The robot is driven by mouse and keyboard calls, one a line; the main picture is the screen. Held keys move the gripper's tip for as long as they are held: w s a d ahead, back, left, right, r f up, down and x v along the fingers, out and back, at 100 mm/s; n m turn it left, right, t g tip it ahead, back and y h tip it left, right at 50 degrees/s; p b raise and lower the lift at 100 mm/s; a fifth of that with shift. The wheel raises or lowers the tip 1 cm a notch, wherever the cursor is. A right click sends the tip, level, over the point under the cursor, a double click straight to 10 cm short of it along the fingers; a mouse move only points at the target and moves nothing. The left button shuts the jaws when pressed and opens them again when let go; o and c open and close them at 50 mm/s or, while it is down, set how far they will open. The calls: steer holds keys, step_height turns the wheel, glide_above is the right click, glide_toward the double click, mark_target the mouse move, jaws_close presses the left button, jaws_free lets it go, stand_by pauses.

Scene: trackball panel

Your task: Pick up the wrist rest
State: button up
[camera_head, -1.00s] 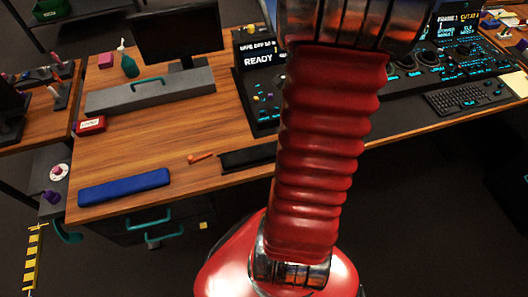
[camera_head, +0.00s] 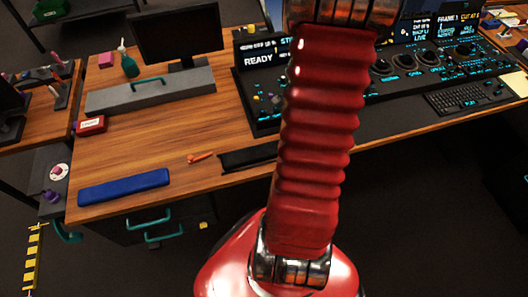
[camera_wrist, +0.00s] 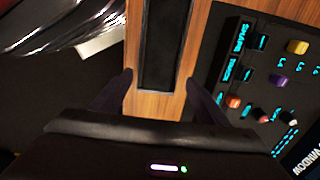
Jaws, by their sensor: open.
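A long black pad (camera_head: 248,158), which looks like the wrist rest, lies on the wooden desk near its front edge, before the trackball panel. Its right end is hidden behind my arm in the head view. In the wrist view the black pad (camera_wrist: 163,45) runs lengthwise away from my gripper (camera_wrist: 158,80). The gripper's two dark fingers are open and apart, one on each side of the pad's line. Bare wood shows between the fingers and the pad, and nothing is held. My gripper is hidden in the head view.
A blue bar (camera_head: 124,187) and an orange item (camera_head: 201,158) lie left of the pad. The panel (camera_wrist: 265,75) with knobs stands close to the right finger in the wrist view. A grey box (camera_head: 150,92) and monitor (camera_head: 176,35) stand behind.

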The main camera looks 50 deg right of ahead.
steer(key=shift+a+f, duration=0.1)
steer(key=shift+f, duration=1.8)
steer(key=c, duration=1.6)
steer(key=shift+r, duration=0.1)
steer(key=shift+r, duration=4.95)
